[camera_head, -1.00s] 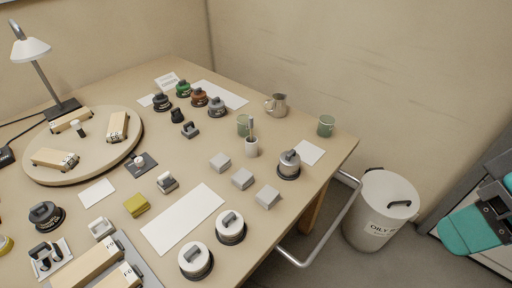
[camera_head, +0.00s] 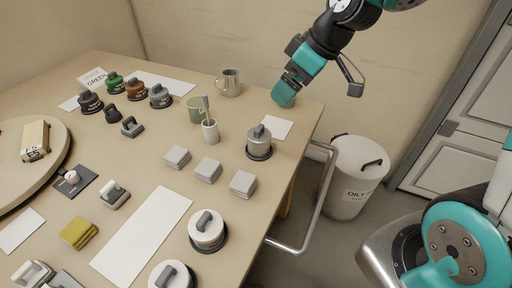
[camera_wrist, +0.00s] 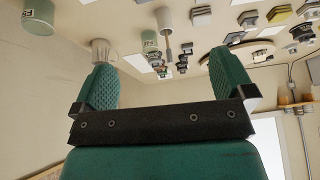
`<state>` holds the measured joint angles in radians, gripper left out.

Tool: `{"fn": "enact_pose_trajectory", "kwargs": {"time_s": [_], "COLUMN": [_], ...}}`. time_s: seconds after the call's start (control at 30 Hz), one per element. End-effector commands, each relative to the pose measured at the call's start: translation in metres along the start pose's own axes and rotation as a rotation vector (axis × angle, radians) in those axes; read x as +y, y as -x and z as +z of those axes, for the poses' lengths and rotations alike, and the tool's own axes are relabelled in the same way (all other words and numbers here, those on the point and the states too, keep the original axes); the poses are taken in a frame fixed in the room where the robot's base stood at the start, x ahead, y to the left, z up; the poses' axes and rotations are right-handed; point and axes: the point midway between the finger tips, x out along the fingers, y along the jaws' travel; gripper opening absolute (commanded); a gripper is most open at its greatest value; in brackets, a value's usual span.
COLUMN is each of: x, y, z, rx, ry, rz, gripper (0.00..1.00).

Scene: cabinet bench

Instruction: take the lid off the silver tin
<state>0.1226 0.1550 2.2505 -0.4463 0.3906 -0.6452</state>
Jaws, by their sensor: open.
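The silver tin (camera_head: 259,145) stands upright on a dark round base near the right edge of the table, in the head view. Its lid (camera_head: 259,132), with a grey handle on top, sits on it. My gripper (camera_head: 287,93) is in the air above the table's far right corner, beyond the tin and apart from it. In the wrist view my gripper (camera_wrist: 165,73) is open, with nothing between its two green fingers. I cannot make out the tin in the wrist view.
A white card (camera_head: 277,127) lies beside the tin. Grey blocks (camera_head: 208,170) lie in front. A bin (camera_head: 354,175) stands off the table's right side.

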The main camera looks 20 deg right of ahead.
Motion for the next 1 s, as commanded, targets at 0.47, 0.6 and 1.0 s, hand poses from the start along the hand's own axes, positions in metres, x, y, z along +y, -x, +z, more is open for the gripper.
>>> {"fn": "enact_pose_trajectory", "kwargs": {"time_s": [0.47,0.6,1.0], "x": [0.022,0.023,0.024], "y": [-0.099,-0.122,-0.164], "z": [0.005,0.004,0.011], "rx": [0.011,0.013,0.011], "ry": [0.027,0.026,0.025], "rz": [0.023,0.025,0.024], "gripper": [1.00,1.00,1.00]}}
